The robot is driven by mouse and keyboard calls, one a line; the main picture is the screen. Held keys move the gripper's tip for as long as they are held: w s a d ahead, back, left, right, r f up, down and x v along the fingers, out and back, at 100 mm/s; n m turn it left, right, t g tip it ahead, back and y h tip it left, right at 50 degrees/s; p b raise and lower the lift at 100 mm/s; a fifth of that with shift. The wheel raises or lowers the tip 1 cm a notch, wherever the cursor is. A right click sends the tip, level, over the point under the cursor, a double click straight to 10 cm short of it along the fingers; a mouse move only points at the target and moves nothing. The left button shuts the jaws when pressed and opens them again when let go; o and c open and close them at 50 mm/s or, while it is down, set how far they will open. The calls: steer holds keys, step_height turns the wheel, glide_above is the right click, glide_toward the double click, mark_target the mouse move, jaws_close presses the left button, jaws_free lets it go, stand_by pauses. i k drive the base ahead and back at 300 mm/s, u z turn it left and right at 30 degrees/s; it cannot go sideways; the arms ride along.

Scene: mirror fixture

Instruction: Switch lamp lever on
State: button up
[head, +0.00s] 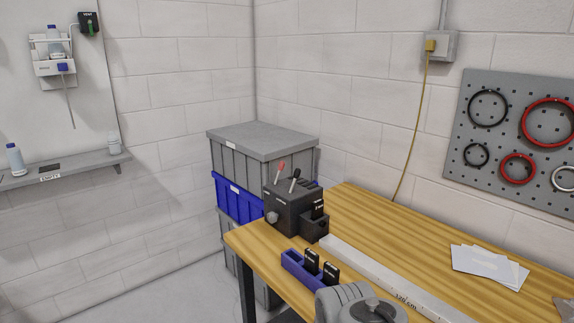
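A dark grey box (290,210) stands at the far left corner of the wooden bench. Two short levers rise from its top, one with a red knob (281,166) and one with a black knob (295,174). Both lean to the right. I cannot read which lever belongs to a lamp. A small black labelled block (318,209) sits at the box's right side. A black labelled unit (89,24) with a green part is on the left wall, too small to read. No gripper fingers show. A grey rounded part shows at the bottom edge and may be my arm.
The wooden bench (375,226) has a blue holder (296,265) with black labelled blocks, a long white ruler (385,278) and white papers (488,265). Stacked crates (262,140) stand behind it. A pegboard (497,105) with rings hangs at right. A yellow cable (414,125) runs down the wall.

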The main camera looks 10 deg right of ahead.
mark_target(282, 163)
steer(key=u, duration=0.35)
steer(key=i, duration=0.7)
steer(key=u, duration=0.9)
steer(key=i, duration=0.8)
steer(key=z, duration=0.6)
steer(key=i, duration=0.4)
steer(key=z, duration=0.35)
